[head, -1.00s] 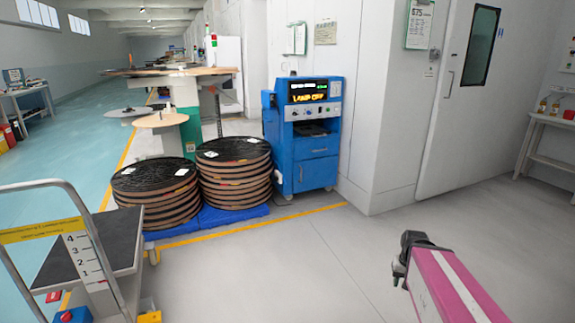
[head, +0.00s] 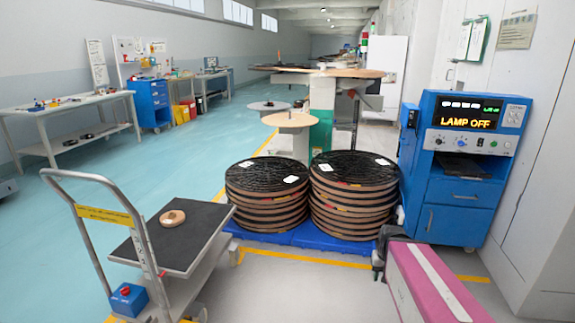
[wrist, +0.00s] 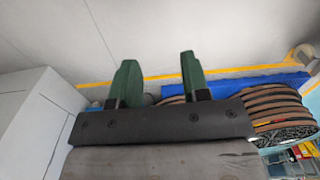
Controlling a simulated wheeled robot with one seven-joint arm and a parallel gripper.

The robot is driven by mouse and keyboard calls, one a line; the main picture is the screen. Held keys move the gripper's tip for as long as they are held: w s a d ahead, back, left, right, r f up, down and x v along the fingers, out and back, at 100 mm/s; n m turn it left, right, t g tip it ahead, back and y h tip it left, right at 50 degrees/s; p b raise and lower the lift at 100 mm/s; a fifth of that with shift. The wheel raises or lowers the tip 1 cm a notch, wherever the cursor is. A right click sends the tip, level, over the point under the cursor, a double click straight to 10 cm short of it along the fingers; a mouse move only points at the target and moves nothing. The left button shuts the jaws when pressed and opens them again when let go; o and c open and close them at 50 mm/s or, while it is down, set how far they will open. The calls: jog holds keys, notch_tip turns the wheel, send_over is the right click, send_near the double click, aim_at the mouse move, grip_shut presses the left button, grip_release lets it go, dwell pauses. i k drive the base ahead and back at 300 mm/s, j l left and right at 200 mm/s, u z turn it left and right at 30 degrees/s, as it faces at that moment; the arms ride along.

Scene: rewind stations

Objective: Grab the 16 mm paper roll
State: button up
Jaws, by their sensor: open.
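A small tan roll (head: 172,217) lies flat on the black top of the hand cart (head: 205,262) at the left in the head view. It may be the paper roll; its 16 mm size cannot be read. My gripper (head: 380,262) is at the lower right in the head view, well to the right of the cart and far from the roll. In the wrist view my gripper (wrist: 158,75) has its two green fingers apart with nothing between them.
Two stacks of large dark reels (head: 267,196) (head: 352,192) stand on blue pallets behind the cart. A blue cabinet (head: 460,170) with a "LAMP OFF" display is at the right. Workbenches (head: 75,112) line the left wall. Grey floor is open between cart and gripper.

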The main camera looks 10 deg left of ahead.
aim_at(171, 218)
jog(key=i+u, duration=0.35)
jog(key=i, duration=0.2)
jog(key=i+u, duration=0.35)
jog(key=i, duration=0.15)
jog(key=i+l+u, duration=0.35)
jog(key=i, duration=0.2)
jog(key=i+j+u, duration=0.15)
jog(key=i+u, duration=0.5)
jog(key=i, duration=0.25)
